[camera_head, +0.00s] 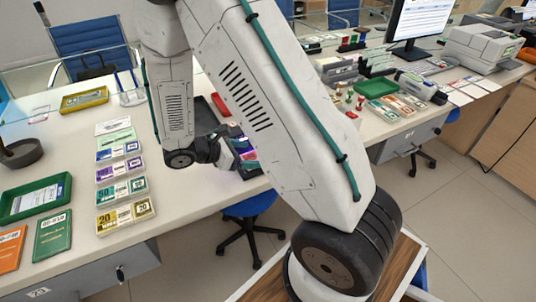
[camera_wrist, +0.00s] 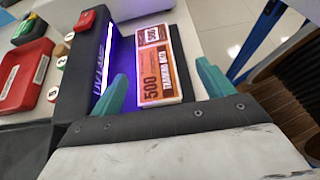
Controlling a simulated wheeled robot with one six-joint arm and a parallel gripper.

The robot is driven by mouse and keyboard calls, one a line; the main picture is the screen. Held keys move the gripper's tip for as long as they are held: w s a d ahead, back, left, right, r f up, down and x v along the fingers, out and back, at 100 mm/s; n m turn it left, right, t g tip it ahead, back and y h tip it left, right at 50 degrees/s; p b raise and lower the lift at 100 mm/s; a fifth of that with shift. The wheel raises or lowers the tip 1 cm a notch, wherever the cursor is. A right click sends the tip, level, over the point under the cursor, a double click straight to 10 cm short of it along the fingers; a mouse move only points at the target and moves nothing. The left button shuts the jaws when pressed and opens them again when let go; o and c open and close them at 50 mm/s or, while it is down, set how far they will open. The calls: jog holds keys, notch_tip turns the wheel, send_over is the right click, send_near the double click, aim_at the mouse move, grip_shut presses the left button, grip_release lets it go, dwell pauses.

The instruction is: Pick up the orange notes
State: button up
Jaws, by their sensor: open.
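The orange notes (camera_wrist: 160,75) lie flat in the wrist view, a banded stack marked 500, on the dark bed of a violet-lit device (camera_wrist: 100,60). My gripper (camera_wrist: 164,87) is open, with one teal finger on each side of the near end of the stack. The fingers look apart from the notes, and nothing is between them but the view of the stack. In the head view my gripper (camera_head: 238,152) is low over the counter beside the device, and my arm hides much of that area.
Stacks of purple notes (camera_head: 120,172), teal notes (camera_head: 122,190) and yellow notes (camera_head: 126,215) lie on the left counter (camera_head: 185,215). A green tray (camera_head: 36,213) is at far left. A red tray (camera_wrist: 25,75) and several stamps stand left of the device. A blue chair (camera_head: 248,207) is below the counter edge.

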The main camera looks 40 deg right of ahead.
jog(key=x, duration=0.6)
jog(key=shift+w, duration=0.3)
jog(key=c, duration=1.2)
jog(key=shift+r, duration=0.1)
